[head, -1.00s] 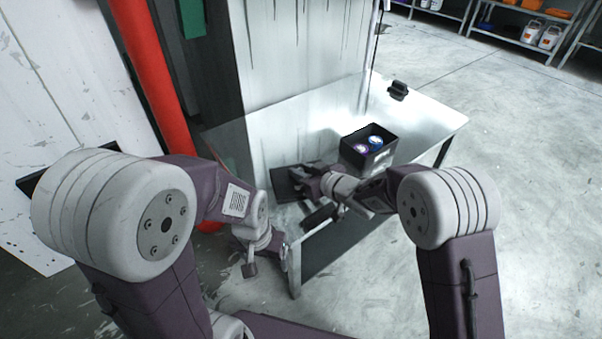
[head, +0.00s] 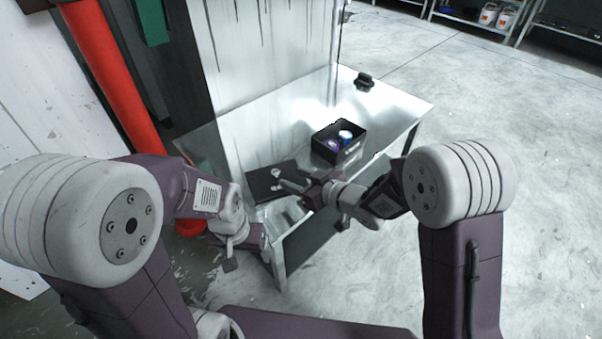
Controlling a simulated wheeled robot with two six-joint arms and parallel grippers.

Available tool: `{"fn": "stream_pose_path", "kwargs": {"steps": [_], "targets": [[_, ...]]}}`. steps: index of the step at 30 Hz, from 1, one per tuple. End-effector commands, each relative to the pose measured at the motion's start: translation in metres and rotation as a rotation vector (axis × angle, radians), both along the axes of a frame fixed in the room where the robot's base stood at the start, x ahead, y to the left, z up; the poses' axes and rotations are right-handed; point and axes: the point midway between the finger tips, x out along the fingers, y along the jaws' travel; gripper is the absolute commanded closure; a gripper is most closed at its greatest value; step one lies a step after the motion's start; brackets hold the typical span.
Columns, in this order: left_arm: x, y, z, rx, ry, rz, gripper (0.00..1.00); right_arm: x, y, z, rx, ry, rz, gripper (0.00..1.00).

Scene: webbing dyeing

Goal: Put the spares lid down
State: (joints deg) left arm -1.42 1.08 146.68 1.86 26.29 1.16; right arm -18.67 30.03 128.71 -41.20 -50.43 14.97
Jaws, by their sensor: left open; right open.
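The spares lid is a dark flat panel (head: 258,184) lying on the table, left of the black spares box. A small pale knob (head: 277,172) shows on it. My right gripper (head: 291,193) is open at the lid's right side, with a finger reaching over the lid's edge in the picture; I cannot tell whether it touches. My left gripper (head: 231,262) is open and empty, low beside the table's front left corner.
The pale metal table (head: 400,105) has free room right of and behind the box. A small black object (head: 364,81) sits near its back edge. A red pipe (head: 112,80) stands at the left, and a streaked white panel (head: 270,60) rises behind the table.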

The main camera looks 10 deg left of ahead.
Motion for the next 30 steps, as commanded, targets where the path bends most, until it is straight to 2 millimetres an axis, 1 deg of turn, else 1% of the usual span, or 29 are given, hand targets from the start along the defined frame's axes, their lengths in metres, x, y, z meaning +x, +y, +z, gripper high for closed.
{"fn": "stream_pose_path", "kwargs": {"steps": [1,6,15,17,19,20,21,22,23,24,25,26,27,28,30], "targets": [[0.0,0.0,0.007,0.0,0.0,0.0,0.24,-0.004,-0.007,0.007,0.0,0.0,-0.002,0.54],[0.0,0.0,0.011,0.0,0.0,0.0,0.24,-0.013,-0.018,0.01,0.0,0.0,-0.001,0.54],[0.0,0.0,0.01,0.0,0.0,0.0,0.24,-0.014,-0.018,0.009,0.0,-0.001,0.0,0.54],[0.0,0.0,0.01,0.0,0.0,0.0,0.24,-0.013,-0.021,0.008,-0.007,0.001,-0.01,0.54],[0.0,0.0,0.01,0.0,0.0,0.0,0.24,-0.006,-0.042,0.002,-0.061,0.029,-0.083,0.54],[0.0,0.0,0.01,0.0,0.0,0.0,0.24,-0.002,-0.06,-0.002,-0.105,0.053,-0.141,0.54],[0.0,0.0,0.01,0.0,0.0,0.0,0.24,0.001,-0.092,-0.011,-0.172,0.106,-0.24,0.54],[0.0,0.0,0.01,0.0,0.0,0.0,0.24,-0.001,-0.12,-0.018,-0.228,0.159,-0.322,0.54],[0.0,0.0,0.01,0.0,0.0,0.0,0.24,-0.008,-0.148,-0.025,-0.281,0.225,-0.406,0.54],[0.0,0.0,0.01,0.0,0.0,0.0,0.24,-0.024,-0.182,-0.034,-0.341,0.323,-0.51,0.54],[0.0,0.0,0.01,0.0,0.0,0.0,0.24,-0.041,-0.205,-0.04,-0.378,0.406,-0.579,0.54],[0.0,0.0,0.01,0.0,0.0,0.0,0.24,-0.059,-0.223,-0.046,-0.407,0.489,-0.638,0.54],[0.0,0.0,0.01,0.0,0.0,0.0,0.24,-0.086,-0.241,-0.051,-0.435,0.598,-0.702,0.54],[0.0,0.0,0.01,0.0,0.0,0.0,0.24,-0.106,-0.251,-0.053,-0.447,0.678,-0.74,0.54],[0.0,0.0,0.01,0.0,0.0,0.0,0.24,-0.146,-0.262,-0.057,-0.459,0.835,-0.795,0.54]]}}
